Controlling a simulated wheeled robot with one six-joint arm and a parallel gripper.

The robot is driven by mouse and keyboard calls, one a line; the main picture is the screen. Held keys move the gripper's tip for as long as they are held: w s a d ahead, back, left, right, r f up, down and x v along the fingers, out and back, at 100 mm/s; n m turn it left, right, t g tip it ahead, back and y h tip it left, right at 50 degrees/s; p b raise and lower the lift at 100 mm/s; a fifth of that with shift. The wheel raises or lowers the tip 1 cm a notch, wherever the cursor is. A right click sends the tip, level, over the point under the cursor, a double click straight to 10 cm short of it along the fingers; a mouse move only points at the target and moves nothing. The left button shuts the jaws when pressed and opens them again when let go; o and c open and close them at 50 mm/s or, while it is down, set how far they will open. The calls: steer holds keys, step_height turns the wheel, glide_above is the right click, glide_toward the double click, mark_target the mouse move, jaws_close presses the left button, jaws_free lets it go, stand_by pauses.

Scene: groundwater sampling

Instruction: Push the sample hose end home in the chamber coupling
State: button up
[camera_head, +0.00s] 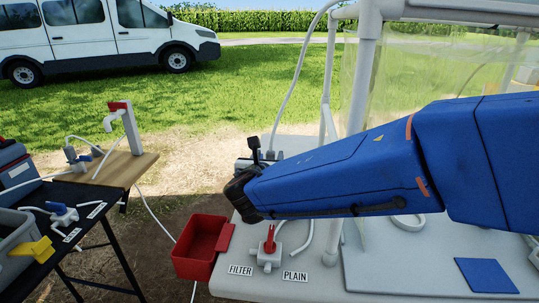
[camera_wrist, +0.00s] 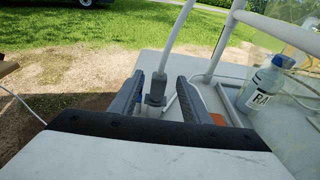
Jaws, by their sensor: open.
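In the wrist view a white hose (camera_wrist: 180,28) comes down into a grey fitting (camera_wrist: 156,88), apparently the sample hose end. My gripper (camera_wrist: 157,84) is open, with one finger on each side of this fitting. A narrow gap shows beside it, and contact is unclear. In the head view my gripper's dark end (camera_head: 241,190) is over the white bench's left side, and my blue arm hides much behind it. The white hose (camera_head: 297,85) also shows there, running down behind the gripper. I cannot make out the chamber coupling clearly or how far the hose end sits in it.
A bottle (camera_wrist: 262,88) stands right of my gripper. The white bench (camera_head: 330,288) carries a red-handled valve (camera_head: 269,250) and a blue pad (camera_head: 486,275). A red bin (camera_head: 198,246) hangs at its left edge. Frame posts (camera_head: 364,75) rise close to my arm.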

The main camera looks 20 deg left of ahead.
steer(key=v, duration=1.5)
steer(key=shift+a, duration=0.1)
